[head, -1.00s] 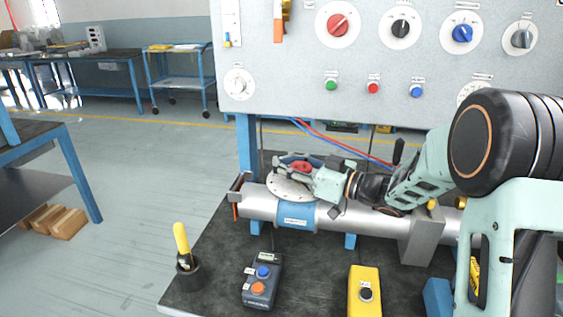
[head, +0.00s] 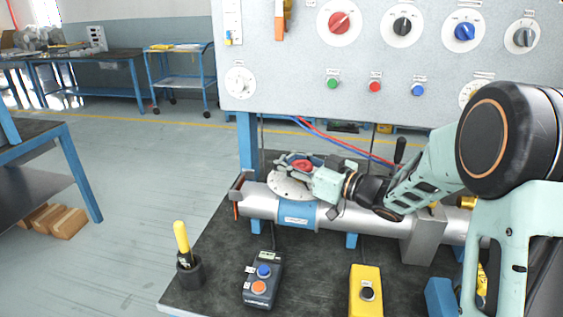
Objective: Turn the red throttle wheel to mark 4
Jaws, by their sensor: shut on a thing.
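The red throttle wheel (head: 299,164) sits on a round pale dial plate (head: 288,187) on top of a silver pipe (head: 343,222). My gripper (head: 303,170) comes in from the right, low over the plate, and is shut on the wheel. The fingers and gripper body hide part of the wheel and the right side of the plate. The marks on the plate are too small to read, so I cannot tell which mark the wheel points to. A blue collar (head: 297,214) with a label is around the pipe below the plate.
A grey panel (head: 290,90) with several knobs and buttons stands behind the pipe. On the dark bench (head: 215,262) are a black cup with a yellow-handled tool (head: 183,245), a grey control box (head: 262,281) and a yellow button box (head: 366,291). The bench's front left is mostly clear.

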